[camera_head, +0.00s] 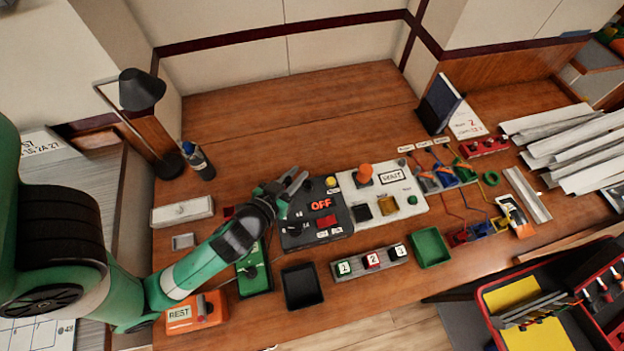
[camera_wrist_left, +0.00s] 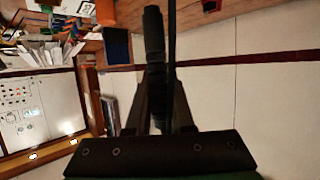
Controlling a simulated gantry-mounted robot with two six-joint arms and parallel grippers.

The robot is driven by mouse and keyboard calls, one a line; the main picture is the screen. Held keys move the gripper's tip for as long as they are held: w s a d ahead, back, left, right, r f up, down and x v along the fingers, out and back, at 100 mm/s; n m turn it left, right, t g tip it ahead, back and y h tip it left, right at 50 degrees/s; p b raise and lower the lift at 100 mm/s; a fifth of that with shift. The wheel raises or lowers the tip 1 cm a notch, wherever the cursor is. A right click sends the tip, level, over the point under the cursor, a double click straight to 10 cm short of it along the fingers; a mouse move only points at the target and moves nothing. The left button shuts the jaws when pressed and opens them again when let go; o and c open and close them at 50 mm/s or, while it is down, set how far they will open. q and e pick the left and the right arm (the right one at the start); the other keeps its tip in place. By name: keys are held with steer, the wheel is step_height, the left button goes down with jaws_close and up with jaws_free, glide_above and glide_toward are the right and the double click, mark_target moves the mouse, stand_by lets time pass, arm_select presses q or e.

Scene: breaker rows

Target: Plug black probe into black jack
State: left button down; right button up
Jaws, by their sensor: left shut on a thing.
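My left gripper (camera_head: 298,180) is over the upper left part of a black panel (camera_head: 340,228) with a red OFF display (camera_head: 321,204). In the left wrist view a long dark thing (camera_wrist_left: 154,45), apparently the black probe, stands between the fingers of my left gripper (camera_wrist_left: 160,100), which is shut on it. A thin dark strand, perhaps its lead, runs beside it. In the head view the probe does not show clearly against the fingers. The black jack cannot be made out; the gripper covers part of the panel. My right gripper is not in view.
A white panel (camera_head: 402,214) with an orange knob (camera_head: 364,174) adjoins the black panel. A black tray (camera_head: 301,287), a numbered button strip (camera_head: 371,262) and a green tray (camera_head: 430,247) lie in front. A lamp (camera_head: 141,90) and bottle (camera_head: 197,160) stand left.

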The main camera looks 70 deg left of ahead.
arm_select(q)
steer(key=shift+w+a+f+b, duration=0.35)
steer(key=shift+w+a+f, duration=0.7)
steer(key=shift+f, duration=0.75)
steer(key=shift+w+a+f+b, duration=0.3)
steer(key=shift+w+a+f, duration=0.5)
steer(key=shift+w+f, duration=0.7)
steer(key=shift+w+a+f+b, duration=0.35)
steer(key=shift+w+a+f, duration=0.6)
steer(key=shift+f, duration=1.1)
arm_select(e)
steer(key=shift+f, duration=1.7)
arm_select(q)
steer(key=shift+f, duration=0.2)
steer(key=c, duration=0.8)
jaws_free()
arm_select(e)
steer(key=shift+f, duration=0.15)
arm_select(q)
steer(key=shift+r, duration=0.15)
